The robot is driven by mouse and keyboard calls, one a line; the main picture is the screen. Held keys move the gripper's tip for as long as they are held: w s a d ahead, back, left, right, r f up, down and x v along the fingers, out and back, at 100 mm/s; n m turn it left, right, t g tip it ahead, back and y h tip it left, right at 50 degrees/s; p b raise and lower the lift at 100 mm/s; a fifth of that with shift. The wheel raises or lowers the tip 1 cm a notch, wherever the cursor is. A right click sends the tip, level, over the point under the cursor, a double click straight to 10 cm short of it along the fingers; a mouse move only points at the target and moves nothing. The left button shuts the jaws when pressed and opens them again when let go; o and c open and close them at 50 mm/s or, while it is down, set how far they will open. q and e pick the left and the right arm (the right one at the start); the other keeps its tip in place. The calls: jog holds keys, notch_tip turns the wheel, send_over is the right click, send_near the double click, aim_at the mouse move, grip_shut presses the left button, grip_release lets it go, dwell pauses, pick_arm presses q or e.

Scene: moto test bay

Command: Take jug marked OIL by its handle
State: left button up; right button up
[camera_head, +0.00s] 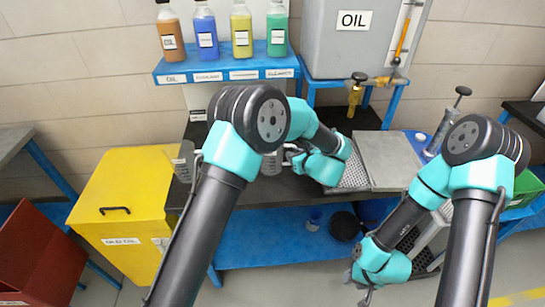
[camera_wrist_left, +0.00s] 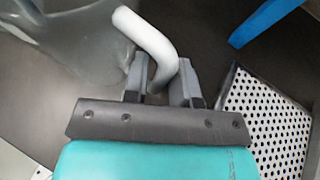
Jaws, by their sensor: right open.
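A grey, see-through jug (camera_head: 271,163) stands on the dark bench, partly hidden behind my left arm; I cannot read a marking on it. In the left wrist view the jug (camera_wrist_left: 60,45) fills the upper left, and its pale curved handle (camera_wrist_left: 143,35) reaches down between the fingers of my left gripper (camera_wrist_left: 161,82). In the head view my left gripper (camera_head: 292,152) is beside this jug. Whether its fingers press on the handle or only stand around it is unclear. My right gripper (camera_head: 366,292) is open, low in front of the bench, away from the jug.
A second clear jug (camera_head: 184,160) stands to the left on the bench. A perforated tray (camera_head: 355,177) lies right of my left gripper. A grey OIL tank (camera_head: 345,50) with a brass tap and a blue shelf (camera_head: 226,65) of bottles are behind. A yellow cabinet (camera_head: 120,200) is left.

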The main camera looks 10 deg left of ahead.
aim_at(295, 149)
pick_arm(q)
grip_shut()
jog(key=shift+r, duration=0.1)
jog(key=shift+r, duration=0.5)
jog(key=shift+s+r, duration=0.2)
jog(key=shift+r, duration=0.45)
jog(key=shift+s+r, duration=0.15)
jog(key=shift+r, duration=0.45)
jog(key=s+r, duration=0.1)
jog(key=s, duration=1.4)
jog(key=shift+s+r, duration=0.15)
jog(key=shift+s, duration=0.05)
jog(key=shift+w, duration=0.1)
